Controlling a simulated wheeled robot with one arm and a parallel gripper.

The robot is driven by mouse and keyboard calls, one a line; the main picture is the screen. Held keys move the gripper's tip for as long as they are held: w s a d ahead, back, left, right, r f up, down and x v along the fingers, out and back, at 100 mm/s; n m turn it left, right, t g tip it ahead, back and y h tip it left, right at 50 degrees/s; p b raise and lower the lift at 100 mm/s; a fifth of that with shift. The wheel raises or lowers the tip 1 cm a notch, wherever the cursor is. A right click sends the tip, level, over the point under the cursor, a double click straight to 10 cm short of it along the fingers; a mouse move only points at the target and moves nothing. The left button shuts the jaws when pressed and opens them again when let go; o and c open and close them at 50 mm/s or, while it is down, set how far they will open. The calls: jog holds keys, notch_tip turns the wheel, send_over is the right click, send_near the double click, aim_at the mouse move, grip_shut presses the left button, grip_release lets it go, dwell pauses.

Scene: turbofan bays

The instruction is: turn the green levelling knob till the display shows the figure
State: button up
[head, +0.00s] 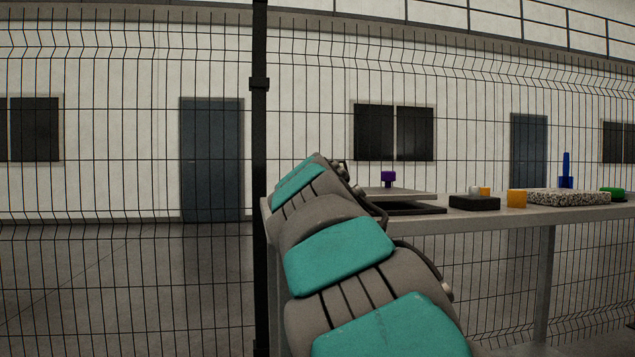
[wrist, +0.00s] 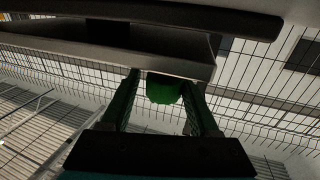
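A green knob (wrist: 165,88) shows in the wrist view, below the edge of a grey plate (wrist: 180,62). My gripper (wrist: 162,90) has two green fingers, one on each side of the knob. A gap shows between the left finger and the knob; the right finger is very close to it, and I cannot tell if it touches. In the head view my arm reaches the left end of the bench and the gripper is hidden. No display can be made out in either view.
The bench (head: 480,222) carries a grey plate with a purple knob (head: 388,177), a black block (head: 474,203), an orange block (head: 516,198), a speckled slab (head: 568,199), a blue upright piece (head: 566,165) and a green item (head: 613,192). A wire fence (head: 150,120) stands behind.

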jog(key=shift+o, duration=1.2)
jog(key=shift+a, duration=0.1)
jog(key=shift+s+a, duration=0.1)
jog(key=shift+s+f, duration=0.1)
jog(key=shift+s, duration=3.7)
